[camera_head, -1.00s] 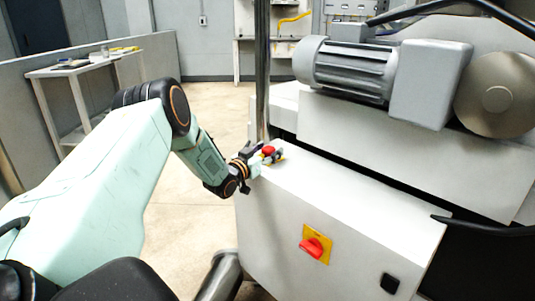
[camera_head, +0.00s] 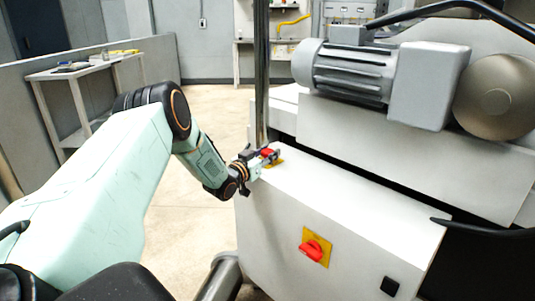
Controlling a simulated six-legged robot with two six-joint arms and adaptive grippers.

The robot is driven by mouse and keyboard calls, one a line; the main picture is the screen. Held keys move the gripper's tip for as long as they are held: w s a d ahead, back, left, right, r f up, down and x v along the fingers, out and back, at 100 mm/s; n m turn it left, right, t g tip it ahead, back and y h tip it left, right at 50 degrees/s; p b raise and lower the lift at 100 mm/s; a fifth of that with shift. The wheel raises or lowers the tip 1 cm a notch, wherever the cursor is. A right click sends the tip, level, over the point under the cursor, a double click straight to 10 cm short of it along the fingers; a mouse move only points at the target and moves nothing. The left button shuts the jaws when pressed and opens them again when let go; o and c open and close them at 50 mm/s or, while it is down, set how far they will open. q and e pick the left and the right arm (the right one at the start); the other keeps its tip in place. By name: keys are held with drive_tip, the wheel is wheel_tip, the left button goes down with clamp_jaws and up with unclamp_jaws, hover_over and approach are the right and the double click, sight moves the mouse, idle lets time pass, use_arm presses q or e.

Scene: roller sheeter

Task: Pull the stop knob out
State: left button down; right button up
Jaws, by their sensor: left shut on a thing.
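The red stop knob (camera_head: 267,152) stands on a yellow plate (camera_head: 276,162) on top of the white machine housing, at its far left corner. My left gripper (camera_head: 267,156) is at the knob, with its fingers around it and shut on it. The fingers hide part of the knob, and how far it stands out cannot be told. My right gripper is not in view.
A red rotary switch (camera_head: 312,249) on a yellow plate and a black button (camera_head: 390,285) are on the housing's front. A grey motor (camera_head: 350,70) sits above. A metal post (camera_head: 262,80) rises just behind the knob. Open floor lies left.

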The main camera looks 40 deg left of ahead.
use_arm(q)
drive_tip(key=shift+r, duration=0.1)
drive_tip(key=shift+w+r+p, duration=0.1)
drive_tip(key=shift+r+p, duration=0.4)
drive_tip(key=shift+p, duration=0.1)
drive_tip(key=c, duration=0.8)
unclamp_jaws()
drive_tip(key=s, duration=0.6)
drive_tip(key=shift+s+d, duration=0.25)
drive_tip(key=shift+s, duration=0.1)
drive_tip(key=shift+s+d, duration=0.15)
drive_tip(key=shift+s, duration=0.3)
